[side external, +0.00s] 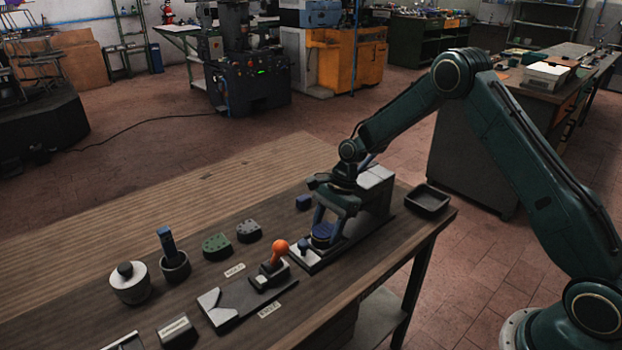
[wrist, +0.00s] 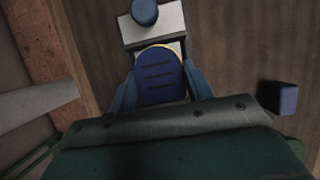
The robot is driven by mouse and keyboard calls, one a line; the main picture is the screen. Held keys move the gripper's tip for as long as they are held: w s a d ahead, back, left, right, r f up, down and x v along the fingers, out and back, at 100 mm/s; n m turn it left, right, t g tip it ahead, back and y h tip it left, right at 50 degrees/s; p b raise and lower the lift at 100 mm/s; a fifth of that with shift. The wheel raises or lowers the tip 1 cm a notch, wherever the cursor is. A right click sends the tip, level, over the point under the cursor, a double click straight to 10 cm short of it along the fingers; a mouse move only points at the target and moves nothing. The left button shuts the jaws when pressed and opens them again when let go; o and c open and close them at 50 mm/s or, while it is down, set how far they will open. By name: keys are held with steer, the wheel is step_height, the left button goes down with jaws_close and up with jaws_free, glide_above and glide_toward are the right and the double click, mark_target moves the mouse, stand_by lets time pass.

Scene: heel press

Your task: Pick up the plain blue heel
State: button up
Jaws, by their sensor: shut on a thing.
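A blue heel (side external: 322,236) with a rounded end sits between the fingers of my gripper (side external: 331,222), low over the metal bed of the press. In the wrist view the heel (wrist: 158,76) shows several dark lines across its top and a thin light edge. The blue fingers of my gripper (wrist: 160,88) press on its left and right sides; the gripper is shut on it. I cannot tell whether the heel touches the bed below it.
A blue knob (side external: 303,246) stands just in front on the bed. A small blue block (side external: 304,202) lies to the left. Green (side external: 216,244) and grey (side external: 248,230) heels with dots, an orange-knobbed lever (side external: 280,249), and a black tray (side external: 428,199) are on the bench.

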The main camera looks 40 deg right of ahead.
steer(key=shift+r, duration=0.1)
step_height(320, 180, up, 20)
stand_by(0.9)
steer(key=shift+w, duration=0.1)
stand_by(0.4)
steer(key=m+t+h, duration=0.1)
steer(key=m+t, duration=0.2)
steer(key=m, duration=0.6)
glide_above(274, 220)
steer(key=s+d, duration=0.1)
steer(key=shift+f, duration=1)
step_height(274, 220, down, 16)
steer(key=shift+s+r, duration=0.1)
steer(key=shift+s, duration=0.05)
steer(key=shift+f, duration=2.15)
steer(key=shift+f, duration=0.15)
